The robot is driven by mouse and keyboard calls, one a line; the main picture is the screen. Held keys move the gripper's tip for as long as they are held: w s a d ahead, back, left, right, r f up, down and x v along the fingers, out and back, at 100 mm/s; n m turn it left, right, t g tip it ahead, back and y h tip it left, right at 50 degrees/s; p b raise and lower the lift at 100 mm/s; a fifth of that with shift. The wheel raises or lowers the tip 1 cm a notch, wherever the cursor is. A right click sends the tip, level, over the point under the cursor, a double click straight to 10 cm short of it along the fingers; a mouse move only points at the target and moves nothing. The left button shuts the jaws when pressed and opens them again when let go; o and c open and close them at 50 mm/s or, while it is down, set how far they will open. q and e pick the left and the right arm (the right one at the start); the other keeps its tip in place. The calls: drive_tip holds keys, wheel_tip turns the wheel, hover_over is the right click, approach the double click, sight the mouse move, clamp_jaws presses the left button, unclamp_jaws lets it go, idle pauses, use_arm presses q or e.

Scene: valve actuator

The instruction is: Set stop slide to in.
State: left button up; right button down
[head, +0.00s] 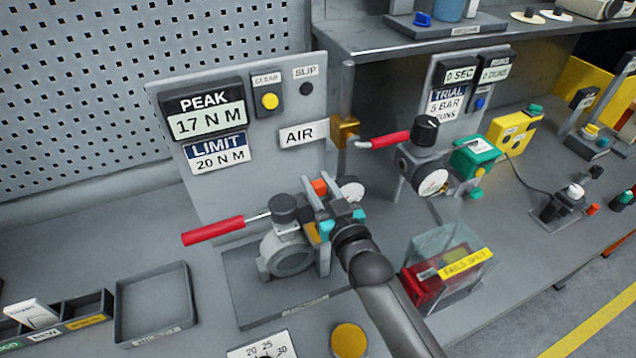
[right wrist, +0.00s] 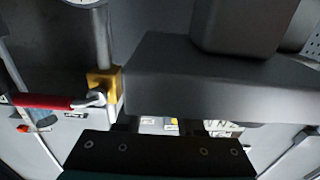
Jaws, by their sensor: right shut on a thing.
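The valve (head: 290,258) stands on a grey base plate in the middle of the head view, with a dark round cap and a long red-handled lever (head: 213,232) pointing left. A small orange block (head: 319,187), which looks like the stop slide, shows at the top of the valve. My right gripper (head: 318,191) reaches in from the lower right and is shut on this block. The fingers and wrist hide much of the valve's right side, so the slide's exact position cannot be told. In the right wrist view dark blocks fill the middle and the held part is not clear. My left gripper is not in view.
Behind stands a panel with a PEAK display (head: 208,122). A brass air valve (head: 345,131) with a red handle and a pressure gauge (head: 432,181) are close at the right. A clear-covered red box (head: 425,285) stands beside my right arm. An empty tray (head: 155,300) lies left.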

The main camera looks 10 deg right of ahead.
drive_tip(key=shift+a, duration=0.1)
idle(0.5)
drive_tip(key=shift+s+a+p, duration=0.15)
drive_tip(key=shift+a+p, duration=0.35)
drive_tip(key=shift+a, duration=0.15)
drive_tip(key=c, duration=0.5)
unclamp_jaws()
